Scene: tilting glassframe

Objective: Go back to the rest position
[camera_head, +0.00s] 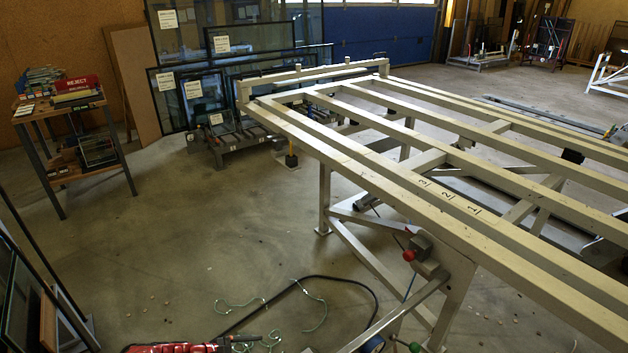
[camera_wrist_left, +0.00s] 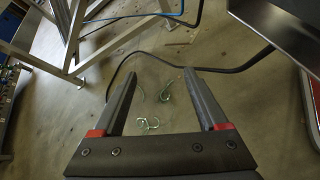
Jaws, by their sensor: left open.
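My left gripper (camera_wrist_left: 160,73) is open in the left wrist view, with two parallel dark fingers and nothing between them but the floor beyond. Green wire-like pieces (camera_wrist_left: 148,124) show on the floor between and below the fingers. The pale tilting frame (camera_head: 345,160) fills the right half of the head view, its beam marked 3, 2, 1. Its legs (camera_wrist_left: 72,40) show at the upper left of the wrist view. A red and black shape (camera_head: 170,348) is cut off at the head view's bottom edge; I cannot tell what it is. My right gripper is not in view.
A dark hose (camera_head: 345,281) curves over the floor beside green wire pieces (camera_head: 240,305). A cart (camera_head: 115,173) with a red REJECT box stands at left. Glass panes (camera_head: 262,80) lean at the back. Panels (camera_head: 20,290) stand at the lower left. Floor between is mostly clear.

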